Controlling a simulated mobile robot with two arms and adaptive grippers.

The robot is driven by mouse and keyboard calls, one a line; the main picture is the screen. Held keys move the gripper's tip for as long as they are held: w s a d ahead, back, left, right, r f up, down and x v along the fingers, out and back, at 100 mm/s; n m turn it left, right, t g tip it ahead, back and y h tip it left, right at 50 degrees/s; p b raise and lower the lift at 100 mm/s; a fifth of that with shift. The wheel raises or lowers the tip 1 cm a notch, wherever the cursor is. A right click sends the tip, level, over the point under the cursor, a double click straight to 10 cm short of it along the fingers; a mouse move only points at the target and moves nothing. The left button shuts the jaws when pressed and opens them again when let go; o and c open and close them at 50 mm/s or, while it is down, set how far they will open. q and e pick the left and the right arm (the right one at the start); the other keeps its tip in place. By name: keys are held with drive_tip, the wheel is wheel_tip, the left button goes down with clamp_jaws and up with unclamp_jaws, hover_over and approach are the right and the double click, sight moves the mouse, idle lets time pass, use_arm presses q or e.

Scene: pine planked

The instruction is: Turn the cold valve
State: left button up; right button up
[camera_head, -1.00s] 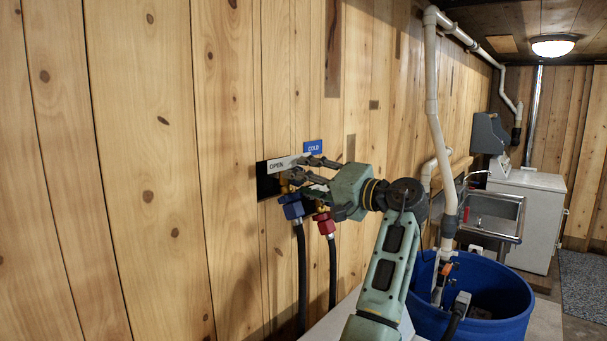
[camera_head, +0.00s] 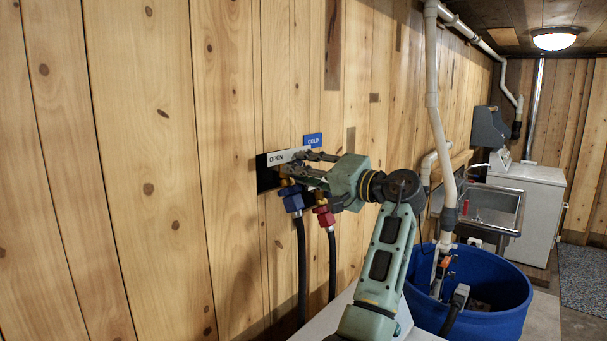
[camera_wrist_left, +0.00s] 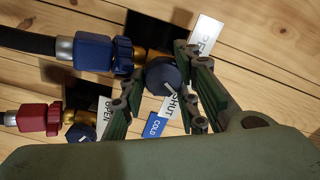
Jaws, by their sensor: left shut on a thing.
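The cold valve's round dark blue knob (camera_wrist_left: 162,74) is in the left wrist view, beside the blue hose fitting (camera_wrist_left: 92,52). A white mark on the knob points toward the "SHUT" label (camera_wrist_left: 172,105). A blue "COLD" sign (camera_wrist_left: 155,126) is next to that label. My left gripper (camera_wrist_left: 160,86) has its green fingers on either side of the knob and is shut on it. In the head view my left gripper (camera_head: 303,170) is at the wall, in front of the valves, and hides the knob. The blue "COLD" sign (camera_head: 313,140) shows above it. My right gripper is not in view.
A red hose fitting (camera_head: 325,215) and its black hose hang right of the blue fitting (camera_head: 292,199). A second knob (camera_wrist_left: 82,132) is close by. A blue tub (camera_head: 480,300), white pipes (camera_head: 435,100) and a metal sink (camera_head: 492,208) stand to the right. The left wall is bare.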

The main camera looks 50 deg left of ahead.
use_arm(q)
drive_tip(key=shift+w+f+n+b, duration=0.1)
drive_tip(key=shift+f+n+b, duration=0.05)
drive_tip(key=shift+n+b, duration=1.4)
drive_tip(key=shift+w+f+n+b, duration=0.1)
drive_tip(key=shift+f+n+b, duration=0.05)
drive_tip(key=shift+n+b, duration=1.35)
drive_tip(key=shift+r+n, duration=0.1)
drive_tip(key=shift+n, duration=0.25)
drive_tip(key=o, duration=0.8)
drive_tip(key=shift+o, duration=1.1)
drive_tip(key=shift+w, duration=0.1)
drive_tip(key=shift+r, duration=0.15)
